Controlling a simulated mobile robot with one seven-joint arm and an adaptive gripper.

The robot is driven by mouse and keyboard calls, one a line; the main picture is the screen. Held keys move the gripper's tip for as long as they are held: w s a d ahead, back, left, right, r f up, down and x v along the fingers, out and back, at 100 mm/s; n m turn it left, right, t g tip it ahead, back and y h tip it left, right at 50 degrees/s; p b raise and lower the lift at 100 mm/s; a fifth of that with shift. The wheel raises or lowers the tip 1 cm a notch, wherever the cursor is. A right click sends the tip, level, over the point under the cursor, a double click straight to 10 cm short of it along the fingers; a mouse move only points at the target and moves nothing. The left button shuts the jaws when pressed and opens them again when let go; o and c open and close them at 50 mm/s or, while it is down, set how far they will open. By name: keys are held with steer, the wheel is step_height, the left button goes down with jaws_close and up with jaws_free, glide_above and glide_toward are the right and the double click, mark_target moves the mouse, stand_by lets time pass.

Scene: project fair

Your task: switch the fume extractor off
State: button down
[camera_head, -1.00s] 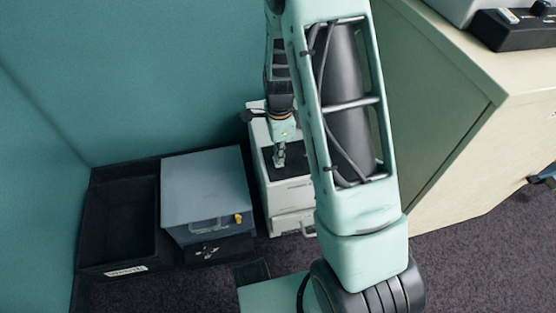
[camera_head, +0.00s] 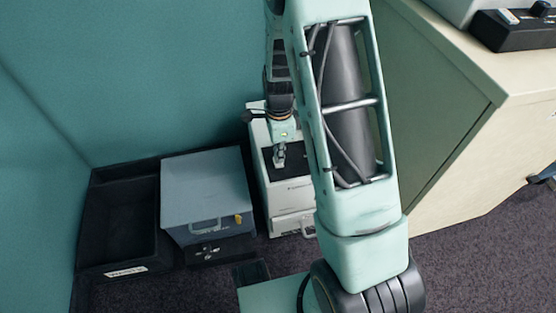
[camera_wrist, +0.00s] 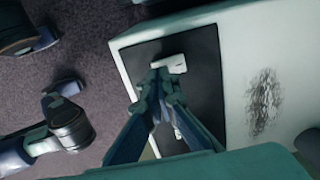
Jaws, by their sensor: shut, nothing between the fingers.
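A white box-shaped unit (camera_head: 291,225), which looks like the fume extractor, stands on the floor against the teal partition. A dark panel is set in its top, and its right side is hidden behind my arm. My gripper (camera_head: 279,163) points down over this panel, with its fingers together and nothing between them. In the wrist view, the fingertips (camera_wrist: 160,76) are at a small white switch-like part (camera_wrist: 173,63) on the dark panel (camera_wrist: 206,65). I cannot tell whether they touch it, or which way it is set. A second pale part of the panel is partly hidden by the fingers.
A blue-grey box (camera_head: 205,185) with a yellow part stands left of the white unit. A black open bin (camera_head: 112,268) with a label is further left. A pale cabinet (camera_head: 470,165) stands to the right, with a black device (camera_head: 515,30) on top.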

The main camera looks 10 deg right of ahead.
steer(key=shift+f+b, duration=0.75)
steer(key=shift+f, duration=0.4)
stand_by(0.4)
step_height(320, 180, up, 7)
steer(key=p, duration=0.6)
steer(key=shift+r, duration=0.1)
stand_by(0.6)
